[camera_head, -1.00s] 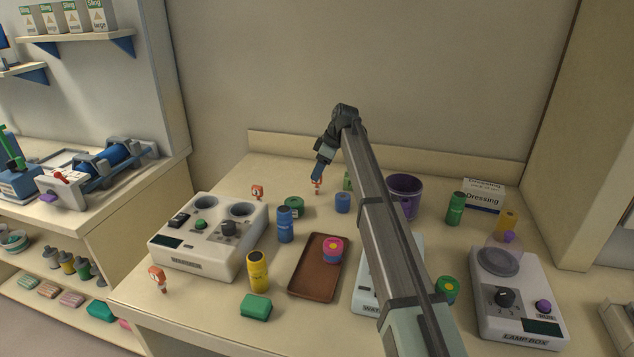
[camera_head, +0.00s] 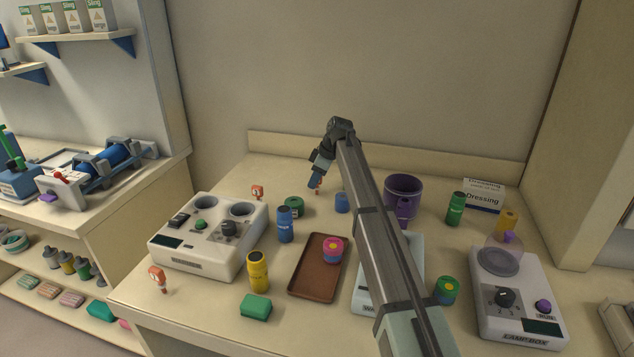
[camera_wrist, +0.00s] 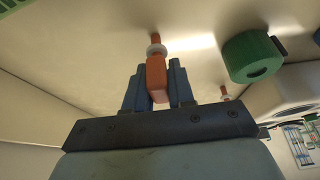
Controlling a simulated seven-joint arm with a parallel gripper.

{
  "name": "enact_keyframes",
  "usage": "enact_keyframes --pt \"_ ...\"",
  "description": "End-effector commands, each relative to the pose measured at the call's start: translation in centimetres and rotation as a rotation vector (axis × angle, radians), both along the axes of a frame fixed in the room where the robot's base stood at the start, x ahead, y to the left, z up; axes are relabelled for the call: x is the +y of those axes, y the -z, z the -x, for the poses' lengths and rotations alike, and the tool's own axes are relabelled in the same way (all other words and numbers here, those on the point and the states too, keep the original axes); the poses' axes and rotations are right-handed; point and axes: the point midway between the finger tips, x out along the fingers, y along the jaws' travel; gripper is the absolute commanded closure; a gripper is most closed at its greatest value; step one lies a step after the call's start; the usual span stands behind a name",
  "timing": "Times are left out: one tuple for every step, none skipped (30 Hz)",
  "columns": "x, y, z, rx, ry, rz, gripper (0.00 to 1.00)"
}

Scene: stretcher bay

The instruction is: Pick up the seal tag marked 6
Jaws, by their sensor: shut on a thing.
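My gripper (camera_head: 315,184) is low over the back middle of the table, its blue fingers shut on a small orange-red seal tag. In the wrist view the fingers (camera_wrist: 157,88) sit on both sides of this held tag (camera_wrist: 156,76), which has a white collar and an orange end towards the table. In the head view the fingers hide most of it. No number on it is readable.
The white control box (camera_head: 190,258) stands left. A green round thing (camera_head: 294,207) and a blue one (camera_head: 342,202) stand near my gripper. A brown tray (camera_head: 309,282), a purple mug (camera_head: 403,190) and a lamp box (camera_head: 516,305) lie further off.

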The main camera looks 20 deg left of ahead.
Motion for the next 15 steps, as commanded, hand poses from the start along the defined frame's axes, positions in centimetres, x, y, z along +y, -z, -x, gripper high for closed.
enact_keyframes --pt "0.0 0.0 0.0 0.0 0.0 0.0 0.95" --pt "0.0 0.0 0.0 0.0 0.0 0.0 0.97" --pt "0.0 0.0 0.0 0.0 0.0 0.0 1.0" --pt "0.0 0.0 0.0 0.0 0.0 0.0 1.0" --pt "0.0 -0.01 0.0 0.0 0.0 0.0 1.0" --pt "0.0 -0.01 0.0 0.0 0.0 0.0 1.0" --pt "0.0 -0.01 0.0 0.0 0.0 0.0 1.0" --pt "0.0 -0.01 0.0 0.0 0.0 0.0 1.0" --pt "0.0 -0.01 0.0 0.0 0.0 0.0 1.0" --pt "0.0 -0.02 0.0 0.0 0.0 0.0 1.0" --pt "0.0 -0.05 0.0 0.0 0.0 0.0 1.0" --pt "0.01 -0.17 -0.01 0.0 0.0 0.0 1.0" --pt "0.01 -0.32 -0.02 0.0 0.0 0.0 1.0" --pt "0.01 -0.51 -0.03 0.0 0.0 0.0 1.0" --pt "0.03 -0.88 -0.05 -0.001 0.0 0.0 1.0"
